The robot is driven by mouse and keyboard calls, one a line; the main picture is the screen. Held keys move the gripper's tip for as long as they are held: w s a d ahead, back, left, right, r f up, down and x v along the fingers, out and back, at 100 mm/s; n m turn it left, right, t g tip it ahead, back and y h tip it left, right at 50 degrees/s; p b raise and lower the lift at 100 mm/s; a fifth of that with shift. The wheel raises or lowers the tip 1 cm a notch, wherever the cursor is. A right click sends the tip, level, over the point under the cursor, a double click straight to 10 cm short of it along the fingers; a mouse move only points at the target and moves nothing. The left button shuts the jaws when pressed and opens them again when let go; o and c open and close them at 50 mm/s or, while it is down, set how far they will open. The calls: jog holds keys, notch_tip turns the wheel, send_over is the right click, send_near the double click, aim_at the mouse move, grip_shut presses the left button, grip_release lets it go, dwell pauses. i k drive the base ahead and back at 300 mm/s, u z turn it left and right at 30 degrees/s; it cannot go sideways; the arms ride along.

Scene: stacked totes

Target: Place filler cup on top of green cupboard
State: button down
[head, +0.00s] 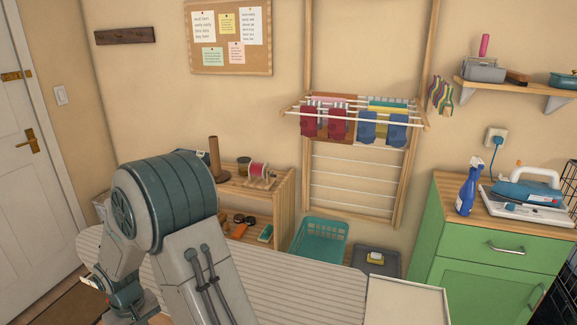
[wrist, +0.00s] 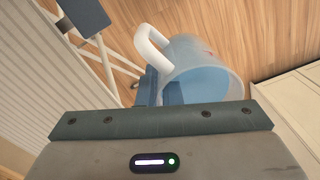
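The filler cup (wrist: 203,72) is a translucent pale blue cup with a white handle. In the wrist view it hangs over the wooden floor, just beyond my gripper (wrist: 158,88). The two fingers sit close together at the cup's handle side and appear shut on it; the exact contact is partly hidden. In the head view my arm is at the lower left, and the cup cannot be made out there. The green cupboard (head: 472,283) stands at the right, with a wooden top (head: 450,195). My gripper is far to its left.
On the cupboard top are a blue spray bottle (head: 468,188) and an iron (head: 530,192) on a white rest; the top's left front is bare. A striped ironing board (head: 300,285), a teal basket (head: 320,241) and a low wooden shelf (head: 284,205) lie between.

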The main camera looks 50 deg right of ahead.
aim_at(452, 184)
jog(key=u, duration=1.1)
jog(key=k, duration=2.35)
jog(key=z, duration=2.75)
jog(key=i, duration=0.45)
jog(key=z, duration=0.05)
